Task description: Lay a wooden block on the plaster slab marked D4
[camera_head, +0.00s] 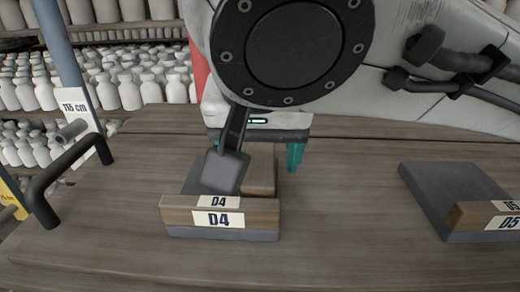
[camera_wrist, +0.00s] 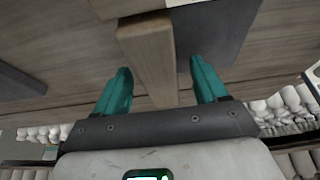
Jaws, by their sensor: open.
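The plaster slab marked D4 (camera_head: 194,180) is a dark grey plate on the bench, with a wooden front strip carrying its label. It also shows in the wrist view (camera_wrist: 212,32). A light wooden block (camera_head: 261,174) lies lengthwise along the slab's right side, behind the strip. In the wrist view the block (camera_wrist: 150,62) runs between the teal fingers of my gripper (camera_wrist: 158,68), which is open around it, with gaps showing on both sides. In the head view one teal finger shows right of the block; the other is hidden behind a dark part of mine.
A second grey slab marked D5 (camera_head: 456,188) lies to the right, with bare bench between. A black bar handle (camera_head: 62,180) and a blue post (camera_head: 62,45) stand at the left. Shelves of white bottles (camera_head: 125,88) are behind the bench.

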